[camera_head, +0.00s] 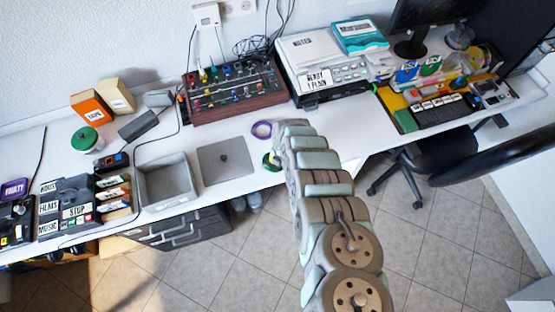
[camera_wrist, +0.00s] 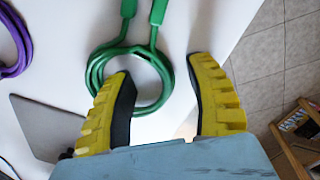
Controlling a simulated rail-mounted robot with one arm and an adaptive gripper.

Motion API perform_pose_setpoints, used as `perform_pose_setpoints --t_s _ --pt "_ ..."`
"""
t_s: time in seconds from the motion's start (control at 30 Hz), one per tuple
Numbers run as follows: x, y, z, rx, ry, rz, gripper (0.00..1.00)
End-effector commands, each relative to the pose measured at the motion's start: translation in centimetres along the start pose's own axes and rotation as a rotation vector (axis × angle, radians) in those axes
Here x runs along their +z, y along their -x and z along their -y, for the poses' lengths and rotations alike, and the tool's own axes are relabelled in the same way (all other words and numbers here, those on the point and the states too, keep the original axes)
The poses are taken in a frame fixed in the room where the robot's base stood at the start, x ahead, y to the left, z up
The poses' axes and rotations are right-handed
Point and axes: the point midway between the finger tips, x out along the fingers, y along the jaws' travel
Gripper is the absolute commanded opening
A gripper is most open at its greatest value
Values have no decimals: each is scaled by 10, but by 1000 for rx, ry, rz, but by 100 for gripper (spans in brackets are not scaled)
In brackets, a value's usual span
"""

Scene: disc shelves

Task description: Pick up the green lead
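The green lead (camera_wrist: 148,52) is a coiled loop on the white table with two thicker green ends at the top of the wrist view. In the head view only a small part of the green lead (camera_head: 267,161) shows beside my arm. My gripper (camera_wrist: 160,65) has yellow ribbed fingers with dark pads and is open. Its fingers are apart, with the coil's lower right part between them in the picture. The left fingertip overlaps the coil in the view. I cannot tell whether it touches. In the head view my arm hides the fingers.
A purple lead (camera_head: 262,129) lies behind the green one. A flat grey plate (camera_head: 225,162) and a grey bin (camera_head: 166,181) are to the left. A mixer with coloured knobs (camera_head: 233,93) stands behind. The table's front edge is close to the green lead.

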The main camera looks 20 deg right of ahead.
Motion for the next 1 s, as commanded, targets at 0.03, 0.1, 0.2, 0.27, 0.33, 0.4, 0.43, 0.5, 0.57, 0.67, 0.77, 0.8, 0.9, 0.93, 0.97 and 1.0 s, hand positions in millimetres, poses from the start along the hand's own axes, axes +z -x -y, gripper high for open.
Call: perform_pose_setpoints --t_s 0.03,0.1,0.2,0.27,0.33,0.4,0.43,0.5,0.57,0.67,0.77,0.8,0.9,0.93,0.97,1.0 --pt "0 0 0 0 0 0 41" --pt "0 0 0 0 0 0 21" --pt "0 0 0 0 -1 0 0" --pt "0 0 0 0 -1 0 0" --pt "0 0 0 1 -1 0 0" --pt "0 0 0 1 -1 0 0" --pt "0 0 0 1 -1 0 0" --pt "0 0 0 1 -1 0 0" --pt "0 0 0 1 -1 0 0" --pt "0 0 0 1 0 0 0" --pt "0 3 -1 2 0 1 0" --pt "1 5 -2 3 0 1 0" --pt "1 11 -2 4 0 0 0" --pt "0 13 -2 3 0 -1 0" --pt "0 16 -2 2 0 -2 0" --pt "0 20 -2 1 1 -2 0"
